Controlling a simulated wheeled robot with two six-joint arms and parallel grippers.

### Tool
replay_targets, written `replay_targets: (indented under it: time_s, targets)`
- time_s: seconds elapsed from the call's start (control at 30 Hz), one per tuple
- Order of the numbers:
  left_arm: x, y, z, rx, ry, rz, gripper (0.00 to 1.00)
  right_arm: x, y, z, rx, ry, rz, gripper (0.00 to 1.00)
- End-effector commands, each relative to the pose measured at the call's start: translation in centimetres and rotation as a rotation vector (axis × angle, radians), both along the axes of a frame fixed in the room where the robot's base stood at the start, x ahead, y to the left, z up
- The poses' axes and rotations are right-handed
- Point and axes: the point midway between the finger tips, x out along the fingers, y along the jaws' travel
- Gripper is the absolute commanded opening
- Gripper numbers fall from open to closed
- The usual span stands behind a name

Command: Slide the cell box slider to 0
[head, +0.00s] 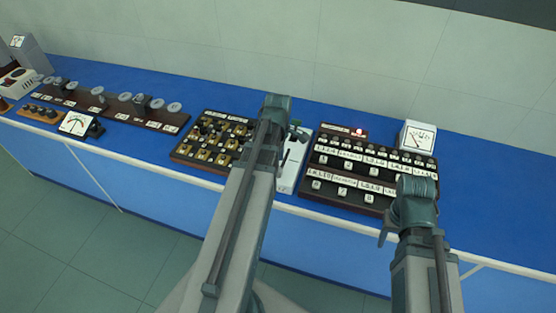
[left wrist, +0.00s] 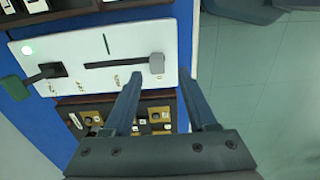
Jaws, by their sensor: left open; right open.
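The cell box (left wrist: 110,48) is a white panel with a dark straight slot; in the head view (head: 290,172) my left arm partly covers it. Its grey slider knob (left wrist: 156,63) sits at the right end of the slot in the left wrist view. Small marks lie below the slot, too blurred to read. My left gripper (left wrist: 163,97) is open and empty, its fingertips just below the knob in the picture, apart from each other; contact with the panel cannot be told. My right gripper (head: 406,208) is in front of the bench's right part, away from the cell box.
A white meter (head: 418,137) stands behind. The blue bench's far right is clear.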

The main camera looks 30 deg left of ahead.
Motion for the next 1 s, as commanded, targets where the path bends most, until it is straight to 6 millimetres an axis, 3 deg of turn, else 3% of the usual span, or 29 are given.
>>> replay_targets:
  time_s: [0.03, 0.43, 0.6, 1.0]
  targets:
    - [0.0, 0.0, 1.7, 0.000, 0.000, 0.000, 0.57, 0.0, 0.0, 1.7, 0.000, 0.000, 0.000, 0.50]
    - [-0.1, 0.0, 7.6, 0.000, 0.001, 0.000, 0.57, 0.0, 0.0, 7.6, 0.001, 0.000, -0.002, 0.50]
    - [-0.1, 0.0, 8.5, 0.000, 0.002, 0.000, 0.57, 0.0, 0.0, 8.5, 0.001, 0.000, -0.005, 0.50]
    - [-0.1, 0.0, 8.4, 0.000, 0.002, 0.000, 0.57, 0.0, 0.0, 8.4, 0.001, 0.000, -0.006, 0.50]
